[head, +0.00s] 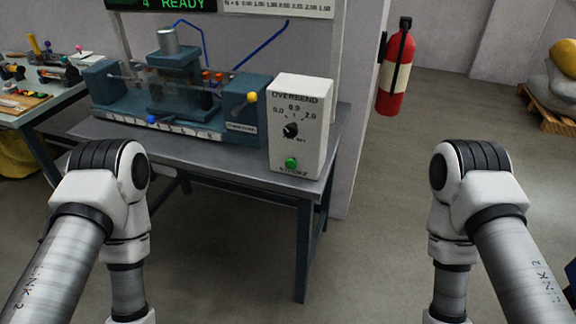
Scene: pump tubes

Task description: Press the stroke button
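A white control box (300,125) stands at the right end of the grey workbench. It is labelled OVERBEND and carries a black dial (290,130) with a printed scale. The green stroke button (291,163) sits low on its front face, above a label that is hard to read. Nothing touches the button. My two arms come in at the lower left and lower right, both apart from the bench and the box. Neither gripper shows in the head view.
A blue-grey bending machine (175,85) with blue tubing stands left of the box on the workbench (225,155). A READY display (165,4) hangs above. A second table (40,104) stands left. A fire extinguisher (396,75) hangs right. Floor between my arms is clear.

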